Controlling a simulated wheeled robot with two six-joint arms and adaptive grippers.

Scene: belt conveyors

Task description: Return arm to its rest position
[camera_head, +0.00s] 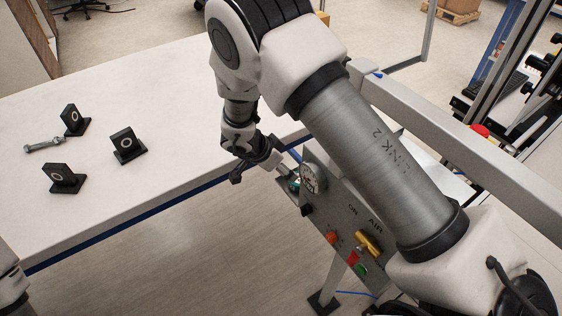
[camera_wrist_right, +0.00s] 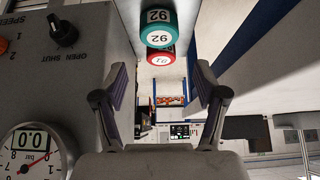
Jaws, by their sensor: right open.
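My right arm reaches in from the lower right of the head view and bends down from the top. Its gripper (camera_head: 258,167) hangs beside the upper left end of the grey air panel (camera_head: 325,215), near the round gauge (camera_head: 312,178). In the right wrist view the gripper (camera_wrist_right: 162,80) has its two fingers spread, with nothing between them. The panel's side, a black knob (camera_wrist_right: 62,29) and the gauge (camera_wrist_right: 38,150) are left of the fingers. A teal cylinder marked 92 (camera_wrist_right: 158,17) and a red one (camera_wrist_right: 161,57) show beyond the fingertips. My left gripper is out of view.
A white table (camera_head: 150,75) at the left holds several black upright brackets (camera_head: 126,143) and a bolt (camera_head: 44,145). The panel carries a yellow valve handle (camera_head: 369,243) and coloured buttons. A grey rail (camera_head: 460,145) runs along the right, close to my right arm.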

